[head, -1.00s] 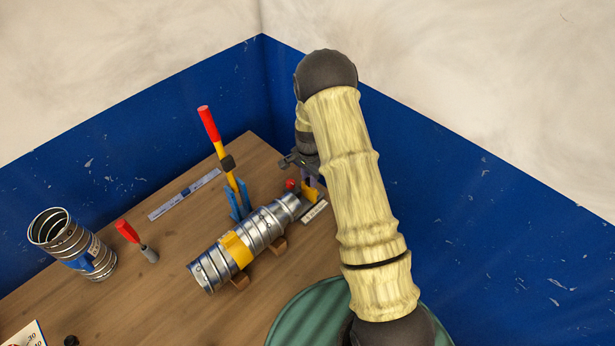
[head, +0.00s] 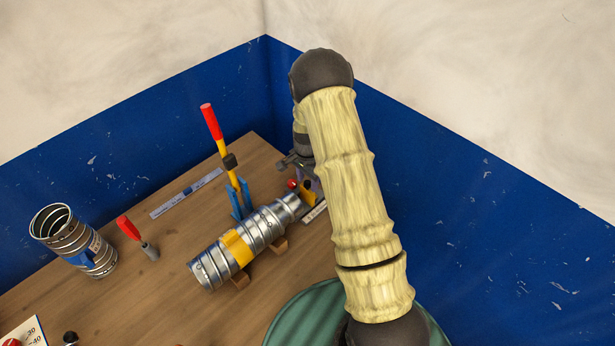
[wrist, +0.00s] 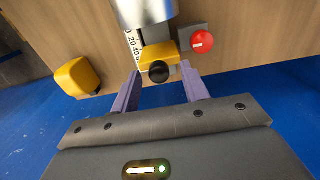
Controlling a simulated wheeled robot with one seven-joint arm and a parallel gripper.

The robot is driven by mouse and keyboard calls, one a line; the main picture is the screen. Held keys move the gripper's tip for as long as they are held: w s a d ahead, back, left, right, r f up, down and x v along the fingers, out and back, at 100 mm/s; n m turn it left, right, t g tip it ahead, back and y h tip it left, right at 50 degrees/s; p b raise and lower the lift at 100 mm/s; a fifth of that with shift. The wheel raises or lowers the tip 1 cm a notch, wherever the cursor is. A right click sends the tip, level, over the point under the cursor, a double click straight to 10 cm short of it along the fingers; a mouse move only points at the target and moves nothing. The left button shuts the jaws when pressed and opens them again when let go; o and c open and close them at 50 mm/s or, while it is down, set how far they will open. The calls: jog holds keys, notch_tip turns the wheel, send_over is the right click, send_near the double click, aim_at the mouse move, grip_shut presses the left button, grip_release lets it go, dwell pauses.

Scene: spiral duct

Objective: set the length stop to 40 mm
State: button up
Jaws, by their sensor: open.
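The length stop is a yellow block (wrist: 160,52) with a black knob (wrist: 158,72) in the wrist view. It also shows as a small yellow piece (head: 308,196) past the duct's far end in the head view. A white scale (wrist: 133,48) with printed numbers, 20 and 40 among them, runs beside it; the exact setting is not readable. My gripper (wrist: 161,70) is open, its two purple fingers on either side of the black knob. I cannot tell whether they touch it. In the head view my arm partly hides the gripper.
A silver spiral duct (head: 211,268) lies on brown supports. A red button (wrist: 202,40) sits right of the stop, and a yellow block (wrist: 77,77) to its left at the table edge. A red-handled lever (head: 212,122) stands behind the duct. Blue walls close the corner.

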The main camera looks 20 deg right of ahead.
notch_tip(320, 180, up, 17)
jog(key=b, duration=0.5)
jog(key=shift+r, duration=0.2)
jog(key=shift+s, duration=0.15)
jog(key=s+a+f+n+t+b, duration=0.1)
jog(key=s+n, duration=0.5)
jog(key=s, duration=0.5)
jog(key=s+a+f+n+t+b, duration=0.1)
jog(key=s+f+n+b, duration=0.1)
jog(key=s+n, duration=0.4)
jog(key=s, duration=0.5)
jog(key=shift+a+t, duration=0.3)
jog(key=shift+a, duration=0.1)
